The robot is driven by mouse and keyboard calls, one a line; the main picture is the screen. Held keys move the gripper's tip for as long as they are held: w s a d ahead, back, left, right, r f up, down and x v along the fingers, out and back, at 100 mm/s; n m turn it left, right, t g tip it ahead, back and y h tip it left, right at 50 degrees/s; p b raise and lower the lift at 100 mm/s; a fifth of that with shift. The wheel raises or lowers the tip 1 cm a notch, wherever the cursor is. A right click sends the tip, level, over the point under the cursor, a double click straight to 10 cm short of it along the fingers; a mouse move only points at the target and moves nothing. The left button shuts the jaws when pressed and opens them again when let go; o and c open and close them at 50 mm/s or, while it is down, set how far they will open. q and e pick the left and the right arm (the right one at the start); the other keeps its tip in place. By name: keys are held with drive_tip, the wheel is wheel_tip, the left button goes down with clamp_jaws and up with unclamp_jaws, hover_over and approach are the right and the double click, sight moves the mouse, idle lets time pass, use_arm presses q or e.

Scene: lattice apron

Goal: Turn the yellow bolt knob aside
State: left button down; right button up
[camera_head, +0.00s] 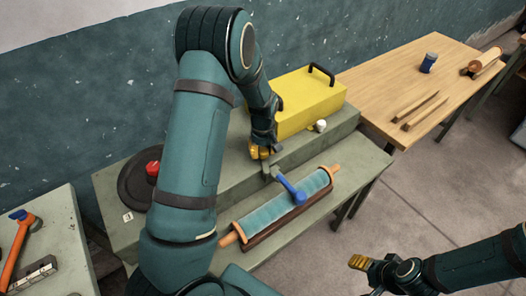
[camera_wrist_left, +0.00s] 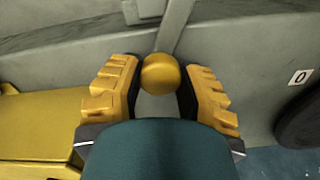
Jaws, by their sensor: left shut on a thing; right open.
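The yellow bolt knob (camera_wrist_left: 160,74) is a round ball between the two yellow fingers of my left gripper (camera_wrist_left: 158,88) in the left wrist view. The gripper is shut on it. In the head view my left gripper (camera_head: 262,151) reaches down to the raised step of the grey-green bench, and I cannot make out the knob apart from the fingers. A grey bar runs away behind the knob in the wrist view. My right gripper (camera_head: 362,263) is open and empty over the floor at the lower right.
A yellow box (camera_head: 308,98) with a black handle stands behind the gripper. A blue-handled lever (camera_head: 292,190) and a teal roller (camera_head: 260,214) are in front. A black disc (camera_head: 132,190) with a red knob is left. A wooden table (camera_head: 400,77) stands right.

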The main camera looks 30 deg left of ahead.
sight(264, 150)
use_arm(q)
drive_tip(key=m+b, duration=0.1)
drive_tip(key=m, duration=1.1)
drive_tip(key=shift+d+b, duration=0.1)
drive_tip(key=shift+b, duration=0.3)
drive_tip(key=shift+m, duration=0.3)
drive_tip(key=c, duration=0.5)
unclamp_jaws()
wheel_tip(264, 150, up, 12)
idle(0.5)
